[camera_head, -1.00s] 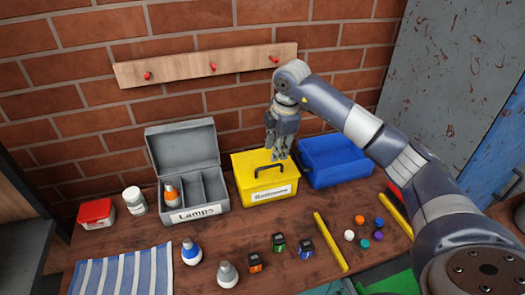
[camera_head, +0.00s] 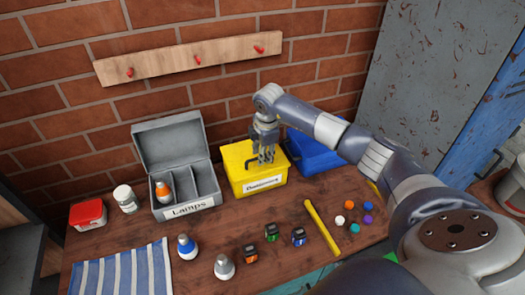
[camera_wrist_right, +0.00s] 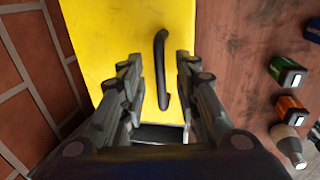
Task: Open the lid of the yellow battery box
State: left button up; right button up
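The yellow battery box (camera_head: 240,186) stands against the brick wall at the back of the table, its lid closed, with a white label on its front. Its black handle (camera_wrist_right: 162,70) lies on the lid. My right gripper (camera_head: 265,160) is just above the lid at the handle's right part. In the right wrist view the gripper (camera_wrist_right: 158,75) is open, one finger on each side of the handle, with gaps between. Whether a finger touches the lid cannot be told. My left gripper is not in view.
The open grey lamp box (camera_head: 188,207) stands left of the yellow box, and a blue box (camera_head: 312,155) stands close on its right. A yellow bar (camera_head: 322,227), several batteries and small coloured pieces lie in front. A striped cloth (camera_head: 122,272) lies front left.

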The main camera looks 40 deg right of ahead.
jog(key=shift+f, duration=0.1)
grip_shut()
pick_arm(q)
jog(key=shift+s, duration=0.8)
pick_arm(e)
jog(key=shift+w, duration=0.1)
